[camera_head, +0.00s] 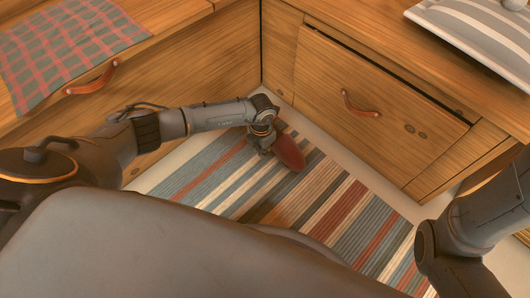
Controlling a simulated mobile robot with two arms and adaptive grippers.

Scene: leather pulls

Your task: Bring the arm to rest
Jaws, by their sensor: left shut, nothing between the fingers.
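My left arm (215,116) reaches in from the left, low in front of the wooden cabinets. Its left gripper (265,147) points down over the striped rug near the inner corner and is shut with nothing in it. A dark red rounded thing (289,152) shows right beside the gripper; I cannot tell whether they touch. My right arm (465,235) shows at the right edge, and its gripper is out of view.
A drawer with a leather pull (360,105) faces the rug (325,195) and stands slightly out. Another leather pull (92,80) is on the left cabinet. A checked cloth (70,45) and a striped cushion-like thing (485,35) lie on the tops.

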